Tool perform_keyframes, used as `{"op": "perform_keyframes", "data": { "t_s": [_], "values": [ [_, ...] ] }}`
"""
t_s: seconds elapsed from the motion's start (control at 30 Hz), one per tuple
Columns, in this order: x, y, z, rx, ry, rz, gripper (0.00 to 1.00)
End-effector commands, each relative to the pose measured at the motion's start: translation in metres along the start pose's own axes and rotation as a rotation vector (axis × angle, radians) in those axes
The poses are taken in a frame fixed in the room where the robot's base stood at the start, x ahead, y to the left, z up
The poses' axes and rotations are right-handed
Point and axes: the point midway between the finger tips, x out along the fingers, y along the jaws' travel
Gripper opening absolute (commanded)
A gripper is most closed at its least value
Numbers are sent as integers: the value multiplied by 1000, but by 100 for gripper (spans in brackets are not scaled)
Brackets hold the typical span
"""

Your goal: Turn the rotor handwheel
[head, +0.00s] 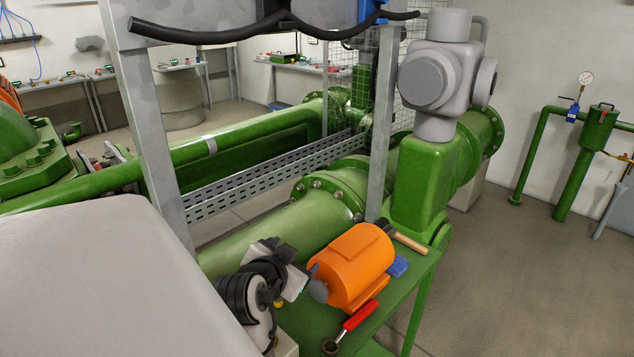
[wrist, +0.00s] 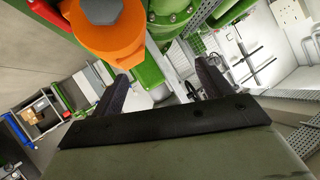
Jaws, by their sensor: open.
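I cannot make out a rotor handwheel for certain in either view. An orange motor-like body (head: 352,268) with a rounded grey end lies on a green bench at lower middle of the head view. It also shows at the top left of the wrist view (wrist: 110,38), with a grey hexagonal end facing the camera. My gripper (wrist: 163,70) is open, its two dark fingers apart with nothing between them. In the head view my gripper (head: 290,270) is just left of the orange body, partly hidden by my wrist; I cannot tell whether they touch.
The green bench (head: 310,320) also carries a red-handled wrench (head: 358,318), a blue block (head: 398,266) and a wooden-handled tool (head: 410,243). Large green pipes (head: 290,232) run behind it, with a grey post (head: 382,130) and a grey valve actuator (head: 435,80).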

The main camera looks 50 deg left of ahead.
Motion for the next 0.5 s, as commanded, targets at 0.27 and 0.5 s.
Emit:
{"op": "perform_keyframes", "data": {
  "t_s": [0.27,0.5],
  "values": [
    [-8,35,57,90,-185,254,78],
    [5,44,68,101,-200,284,78]
  ]
}}
